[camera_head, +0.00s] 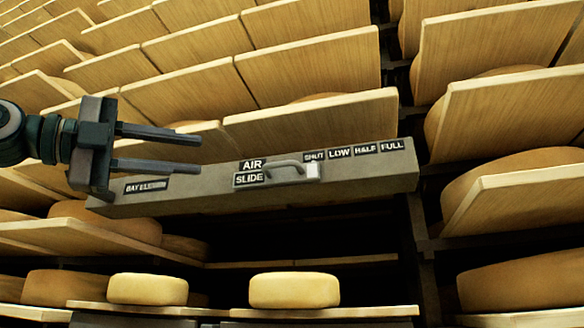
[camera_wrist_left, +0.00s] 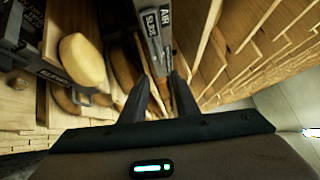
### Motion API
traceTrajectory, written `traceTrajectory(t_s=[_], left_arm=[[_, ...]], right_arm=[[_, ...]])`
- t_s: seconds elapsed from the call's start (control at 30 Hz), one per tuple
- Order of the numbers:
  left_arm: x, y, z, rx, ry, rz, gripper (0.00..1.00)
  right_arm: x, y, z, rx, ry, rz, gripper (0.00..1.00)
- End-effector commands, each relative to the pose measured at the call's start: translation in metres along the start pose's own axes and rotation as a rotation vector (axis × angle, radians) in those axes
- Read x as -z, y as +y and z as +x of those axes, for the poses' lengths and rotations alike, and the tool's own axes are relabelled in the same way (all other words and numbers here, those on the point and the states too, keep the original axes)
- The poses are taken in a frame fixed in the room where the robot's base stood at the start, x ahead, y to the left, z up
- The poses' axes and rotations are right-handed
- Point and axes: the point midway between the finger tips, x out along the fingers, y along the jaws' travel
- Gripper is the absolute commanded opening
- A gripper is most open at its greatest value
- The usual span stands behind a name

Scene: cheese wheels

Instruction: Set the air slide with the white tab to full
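The air slide is a grey bar (camera_head: 215,190) across the shelf front, with an "AIR SLIDE" label (camera_head: 250,172), a grey handle (camera_head: 284,164) and a white tab (camera_head: 313,172). The tab sits below the "SHUT" label (camera_head: 314,156). "LOW", "HALF" and "FULL" (camera_head: 391,146) follow to its right. My left gripper (camera_head: 200,153) is open and empty, left of the handle and apart from it, its fingers pointing right. In the left wrist view, the left gripper (camera_wrist_left: 160,85) points toward the bar (camera_wrist_left: 152,50) and its label; the tab cannot be made out there. My right gripper is not in view.
Slanted wooden boards (camera_head: 310,128) fill the racks above and behind the bar. Pale cheese wheels (camera_head: 294,290) stand on the shelf below, with darker wheels to the sides. A dark upright (camera_head: 422,240) stands at the bar's right end. The space before the handle looks clear.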

Motion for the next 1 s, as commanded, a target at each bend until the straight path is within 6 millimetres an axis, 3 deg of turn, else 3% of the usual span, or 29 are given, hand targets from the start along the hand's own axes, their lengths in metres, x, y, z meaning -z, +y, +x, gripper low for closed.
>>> traceTrajectory(t_s=[0.47,0.67,1.0], left_arm=[[0.000,-0.001,0.012,-0.002,0.002,-0.001,0.28],[0.000,-0.002,0.037,-0.003,0.003,-0.001,0.28],[0.000,-0.003,0.098,-0.003,0.004,-0.002,0.28]], right_arm=[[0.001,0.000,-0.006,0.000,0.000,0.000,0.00],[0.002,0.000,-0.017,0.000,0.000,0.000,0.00],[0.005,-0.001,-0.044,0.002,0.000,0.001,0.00]])
